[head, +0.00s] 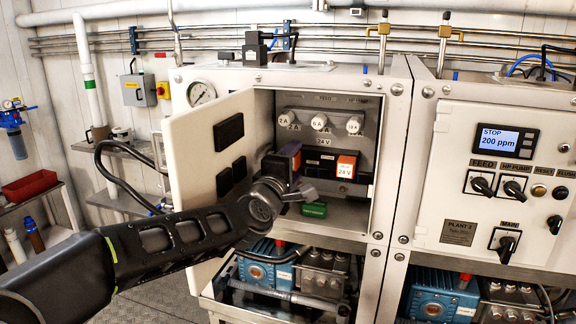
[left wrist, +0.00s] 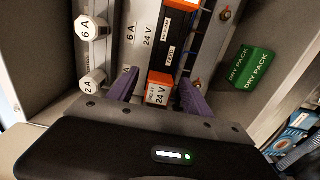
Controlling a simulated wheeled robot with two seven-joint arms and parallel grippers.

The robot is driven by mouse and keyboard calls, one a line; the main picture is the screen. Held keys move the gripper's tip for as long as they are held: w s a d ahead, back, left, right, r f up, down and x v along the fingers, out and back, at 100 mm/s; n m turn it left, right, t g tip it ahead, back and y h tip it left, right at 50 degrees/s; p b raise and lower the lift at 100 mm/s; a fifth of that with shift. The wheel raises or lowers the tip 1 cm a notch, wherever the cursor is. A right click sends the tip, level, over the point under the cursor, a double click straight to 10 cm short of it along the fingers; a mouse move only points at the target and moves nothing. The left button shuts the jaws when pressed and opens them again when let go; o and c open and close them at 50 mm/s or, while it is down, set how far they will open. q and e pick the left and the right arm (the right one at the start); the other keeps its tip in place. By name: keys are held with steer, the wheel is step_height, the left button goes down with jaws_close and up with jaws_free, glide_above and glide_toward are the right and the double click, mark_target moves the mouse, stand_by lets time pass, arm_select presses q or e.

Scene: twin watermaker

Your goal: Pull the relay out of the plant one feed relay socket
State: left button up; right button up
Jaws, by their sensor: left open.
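The plant one cabinet stands open. Inside, an orange-topped relay (left wrist: 160,88) marked 24 V sits in the left place of the relay row. In the left wrist view it lies between the two purple fingers of my left gripper (left wrist: 157,92), which are open on either side of it. I cannot tell whether they touch it. In the head view my left gripper (head: 287,168) is inside the cabinet opening and hides most of this relay and its socket. A second orange relay (head: 346,166) sits farther right; it also shows in the left wrist view (left wrist: 182,4). My right gripper is not in view.
The white cabinet door (head: 206,150) is swung open to the left, close to my left arm. Fuse holders (head: 319,121) line the panel above the relays. A green dry pack (head: 314,209) lies on the cabinet floor. The plant two panel (head: 500,180) is at right.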

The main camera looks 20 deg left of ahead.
arm_select(q)
steer(key=shift+w, duration=0.45)
steer(key=shift+c, duration=0.2)
jaws_close()
stand_by(0.7)
steer(key=shift+s, duration=0.1)
steer(key=shift+s, duration=0.1)
steer(key=shift+s+a+b, duration=0.15)
steer(key=shift+s+b, duration=1)
steer(key=shift+s, duration=1.6)
